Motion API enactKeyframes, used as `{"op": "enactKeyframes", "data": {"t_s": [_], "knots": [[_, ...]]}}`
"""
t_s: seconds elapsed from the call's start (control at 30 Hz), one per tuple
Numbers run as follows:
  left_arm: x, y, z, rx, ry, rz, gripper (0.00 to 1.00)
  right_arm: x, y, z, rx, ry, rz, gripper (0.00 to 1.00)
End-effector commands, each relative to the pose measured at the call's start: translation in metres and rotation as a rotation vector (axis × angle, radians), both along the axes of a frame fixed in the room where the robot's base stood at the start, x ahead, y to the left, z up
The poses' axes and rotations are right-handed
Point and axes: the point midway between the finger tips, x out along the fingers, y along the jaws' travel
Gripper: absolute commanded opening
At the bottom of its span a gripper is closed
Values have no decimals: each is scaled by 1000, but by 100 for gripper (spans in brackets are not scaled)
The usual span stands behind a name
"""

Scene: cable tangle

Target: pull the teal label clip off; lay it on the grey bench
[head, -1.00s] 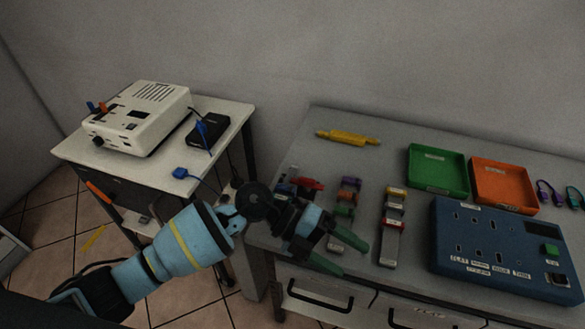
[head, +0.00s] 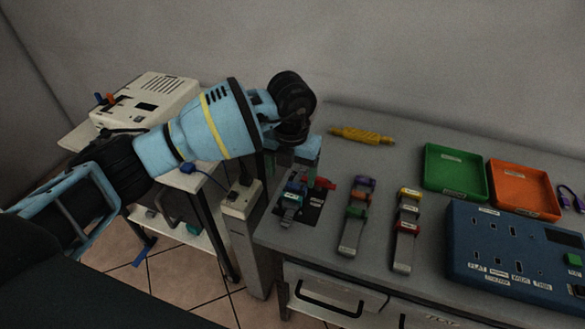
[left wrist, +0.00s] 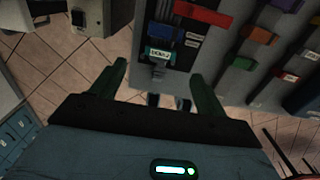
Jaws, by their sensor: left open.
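My right gripper is not in view.
A red clip (head: 322,183) lies close beside the teal one. Two strips with coloured clips (head: 354,215) (head: 407,225) stand to the right. Green (head: 455,168) and orange (head: 519,183) trays and a blue panel (head: 510,245) are farther right.

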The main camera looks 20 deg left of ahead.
Motion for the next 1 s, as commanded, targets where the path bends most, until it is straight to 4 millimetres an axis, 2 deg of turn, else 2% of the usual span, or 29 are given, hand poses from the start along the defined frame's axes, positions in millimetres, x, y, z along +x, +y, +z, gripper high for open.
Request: {"op": "enactKeyframes", "data": {"t_s": [0.3, 0.5, 0.9, 1.0], "knots": [[-1, 0, -46, -1, 5, -1, 75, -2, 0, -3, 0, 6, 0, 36], [-1, -1, -66, -2, 3, -1, 75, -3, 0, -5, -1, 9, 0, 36], [-1, -1, -71, -3, 1, -2, 75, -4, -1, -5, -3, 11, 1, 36], [-1, -1, -71, -3, 1, -2, 61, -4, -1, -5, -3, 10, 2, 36]]}}
